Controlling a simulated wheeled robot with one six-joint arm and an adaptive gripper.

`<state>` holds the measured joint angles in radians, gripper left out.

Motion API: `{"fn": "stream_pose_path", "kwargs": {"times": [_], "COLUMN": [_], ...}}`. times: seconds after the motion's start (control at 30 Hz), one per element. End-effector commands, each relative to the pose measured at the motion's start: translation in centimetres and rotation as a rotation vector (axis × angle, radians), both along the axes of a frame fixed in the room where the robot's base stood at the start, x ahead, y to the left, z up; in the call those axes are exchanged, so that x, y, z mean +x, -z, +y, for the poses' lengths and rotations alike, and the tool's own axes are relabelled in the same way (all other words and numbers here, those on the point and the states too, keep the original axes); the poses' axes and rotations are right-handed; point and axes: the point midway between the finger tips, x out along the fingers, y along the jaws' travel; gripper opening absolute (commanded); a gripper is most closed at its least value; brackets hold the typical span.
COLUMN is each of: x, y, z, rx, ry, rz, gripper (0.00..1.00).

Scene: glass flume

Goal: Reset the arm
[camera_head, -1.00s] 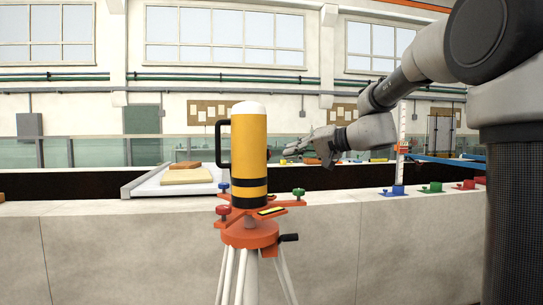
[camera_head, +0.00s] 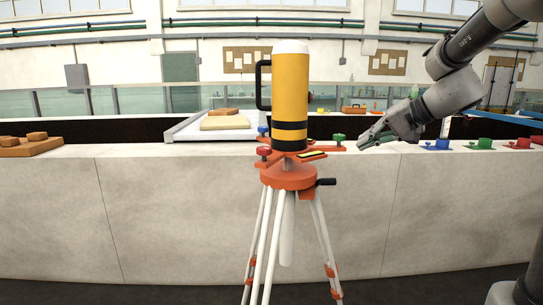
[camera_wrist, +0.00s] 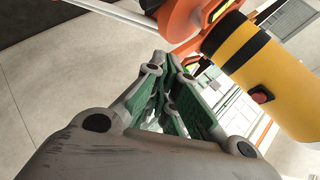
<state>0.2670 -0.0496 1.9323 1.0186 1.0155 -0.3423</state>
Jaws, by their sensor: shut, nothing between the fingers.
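My gripper (camera_head: 372,138) is at the right of the head view, at the end of my arm, pointing down and to the left. Its green-padded fingers are shut with nothing between them. In the wrist view the closed fingers (camera_wrist: 172,95) fill the middle. A yellow cylinder (camera_head: 290,90) with black bands, a white top and a black handle stands upright on an orange tripod head (camera_head: 288,176), left of my gripper. The gripper looks apart from it. The yellow cylinder also shows at the upper right of the wrist view (camera_wrist: 285,95).
The white-legged tripod stands before a pale stone wall (camera_head: 180,215). On its ledge are a white tray (camera_head: 190,130) with blocks, brown blocks (camera_head: 30,146) at left, and blue (camera_head: 437,145), green (camera_head: 480,144) and red (camera_head: 520,143) fittings at right. Floor shows in front.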

Motion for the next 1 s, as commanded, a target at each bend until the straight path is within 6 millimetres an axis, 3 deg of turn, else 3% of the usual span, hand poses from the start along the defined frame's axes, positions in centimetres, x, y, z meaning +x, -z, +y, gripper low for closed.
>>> {"fn": "stream_pose_path", "kwargs": {"times": [0.03, 0.1, 0.2, 0.3, 0.4, 0.57, 1.0], "x": [-3.5, -8.6, -16.2, -22.2, -25.8, -27.8, -27.7], "y": [2.0, 4.7, 7.5, 8.9, 9.4, 9.1, 8.2], "z": [-0.7, -2.1, -4.7, -7.3, -8.8, -8.4, -7.8], "rx": [-0.076, -0.21, -0.431, -0.645, -0.792, -0.854, -0.857], "ry": [-0.009, -0.025, -0.06, -0.103, -0.153, -0.187, -0.198], "rz": [0.074, 0.175, 0.272, 0.299, 0.267, 0.184, 0.139], "gripper": [0.0, 0.0, 0.0, 0.0, 0.0, 0.0, 0.0]}}
